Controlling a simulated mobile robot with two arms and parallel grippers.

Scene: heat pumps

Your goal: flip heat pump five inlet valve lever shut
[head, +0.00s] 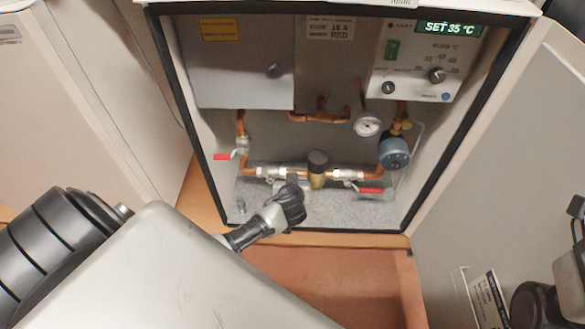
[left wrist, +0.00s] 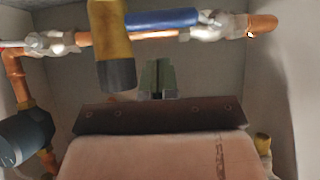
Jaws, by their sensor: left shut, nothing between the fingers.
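In the open cabinet, a white valve body (head: 270,172) sits on the lower copper pipe, left of a brass fitting with a dark cap (head: 317,165). In the left wrist view, this valve (left wrist: 215,25) carries a blue lever (left wrist: 160,18) lying along the pipe toward the brass fitting (left wrist: 110,45). My gripper hides most of that lever in the head view. My left gripper (head: 291,184) is shut and empty at the pipe; its fingertips (left wrist: 157,64) appear just below the lever in the wrist view. I cannot tell whether they touch. No inlet label is readable.
A gauge (head: 367,125) and a blue round unit (head: 394,152) are at right. The cabinet door (head: 510,150) stands open at right.

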